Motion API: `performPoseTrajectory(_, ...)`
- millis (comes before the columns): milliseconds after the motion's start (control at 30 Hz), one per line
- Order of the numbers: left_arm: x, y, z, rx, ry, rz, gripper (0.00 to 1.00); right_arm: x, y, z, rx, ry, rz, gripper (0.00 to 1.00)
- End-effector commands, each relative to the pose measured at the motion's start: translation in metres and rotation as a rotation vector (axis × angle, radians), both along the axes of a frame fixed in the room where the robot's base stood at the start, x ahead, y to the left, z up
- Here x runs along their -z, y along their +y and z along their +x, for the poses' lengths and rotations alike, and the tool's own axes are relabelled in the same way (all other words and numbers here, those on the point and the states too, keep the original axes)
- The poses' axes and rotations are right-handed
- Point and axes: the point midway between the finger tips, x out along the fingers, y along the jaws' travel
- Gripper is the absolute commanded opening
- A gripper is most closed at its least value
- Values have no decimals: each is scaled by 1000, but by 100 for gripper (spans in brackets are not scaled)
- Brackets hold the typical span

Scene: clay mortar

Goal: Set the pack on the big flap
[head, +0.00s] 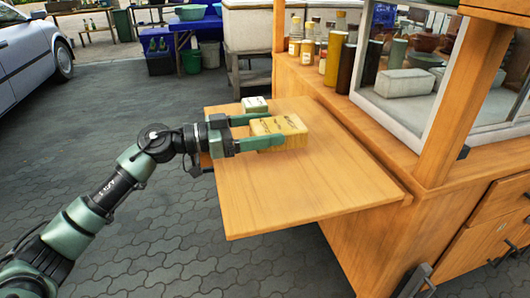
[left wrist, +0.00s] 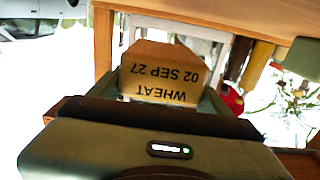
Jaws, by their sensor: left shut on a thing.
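The pack (head: 283,130) is a tan, box-shaped packet. In the left wrist view the pack (left wrist: 165,77) shows the upside-down print "WHEAT 02 SEP 27". My left gripper (head: 262,131) is shut on the pack, with a green finger on either side of it. The big flap (head: 300,193) is a flat wooden board sticking out from the stall's side. The pack is over the flap's far part; I cannot tell whether it touches the board. My right gripper is not in view.
A small pale box (head: 254,104) sits at the flap's far edge, close beyond the pack. Several bottles and jars (head: 335,58) stand on the stall counter, beside a glass case (head: 400,95). The near part of the flap is clear.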

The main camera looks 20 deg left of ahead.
Motion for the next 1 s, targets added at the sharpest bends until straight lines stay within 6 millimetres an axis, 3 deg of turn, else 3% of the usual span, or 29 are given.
performPoseTrajectory(167,13,0,0,1,0,-1,28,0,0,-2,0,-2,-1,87)
performPoseTrajectory(400,48,0,0,1,1,-3,28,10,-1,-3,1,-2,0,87)
performPoseTrajectory(833,52,0,0,0,1,-2,28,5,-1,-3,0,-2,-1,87)
performPoseTrajectory(867,52,0,0,0,1,-1,86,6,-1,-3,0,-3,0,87)
performPoseTrajectory(900,52,0,0,0,1,-1,97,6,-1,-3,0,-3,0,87)
performPoseTrajectory(1000,52,0,0,1,0,0,100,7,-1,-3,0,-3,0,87)
